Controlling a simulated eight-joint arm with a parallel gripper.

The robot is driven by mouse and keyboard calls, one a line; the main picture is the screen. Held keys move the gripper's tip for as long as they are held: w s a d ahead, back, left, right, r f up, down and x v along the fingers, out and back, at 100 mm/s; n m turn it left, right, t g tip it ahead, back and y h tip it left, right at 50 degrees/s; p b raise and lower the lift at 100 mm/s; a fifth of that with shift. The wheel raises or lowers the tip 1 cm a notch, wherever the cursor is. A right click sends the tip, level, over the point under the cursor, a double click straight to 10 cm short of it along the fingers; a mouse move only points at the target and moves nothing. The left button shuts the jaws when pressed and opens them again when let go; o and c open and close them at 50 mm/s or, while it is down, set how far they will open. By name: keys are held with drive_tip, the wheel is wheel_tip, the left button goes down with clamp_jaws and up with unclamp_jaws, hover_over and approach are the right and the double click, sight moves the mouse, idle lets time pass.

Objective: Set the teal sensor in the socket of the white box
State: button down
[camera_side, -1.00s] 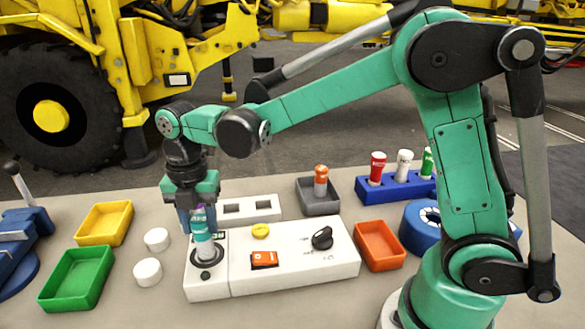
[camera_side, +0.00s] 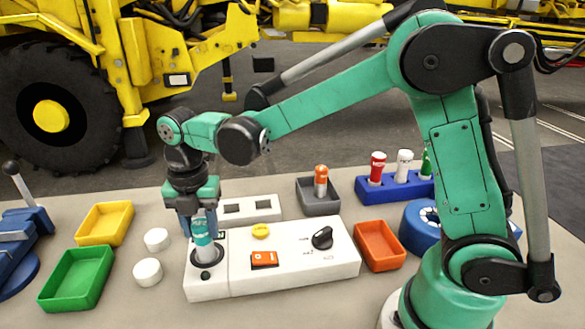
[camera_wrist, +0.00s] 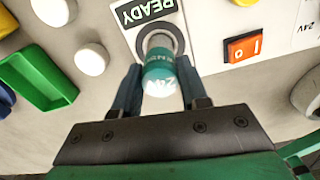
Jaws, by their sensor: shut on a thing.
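The teal sensor (camera_side: 203,236) is upright, with a pale grey lower end and white lettering on its teal body. My gripper (camera_side: 200,222) is shut on it, with a blue finger on each side. The sensor's lower end is at the dark ring of the socket (camera_side: 208,263) on the left part of the white box (camera_side: 295,270). In the wrist view the sensor (camera_wrist: 160,76) lines up with the ring (camera_wrist: 170,30), its grey end within the ring. How deep it sits cannot be told.
An orange switch (camera_side: 264,259), a yellow button (camera_side: 261,231) and a black knob (camera_side: 322,238) are on the box. White discs (camera_side: 148,272), a green tray (camera_side: 76,279) and a yellow tray (camera_side: 104,223) lie to the left. A white block with square holes (camera_side: 250,208) stands behind.

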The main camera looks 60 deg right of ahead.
drive_tip(key=shift+f, duration=1.05)
drive_tip(key=shift+f, duration=0.15)
drive_tip(key=shift+c, duration=1.9)
unclamp_jaws()
drive_tip(key=shift+r, duration=3.55)
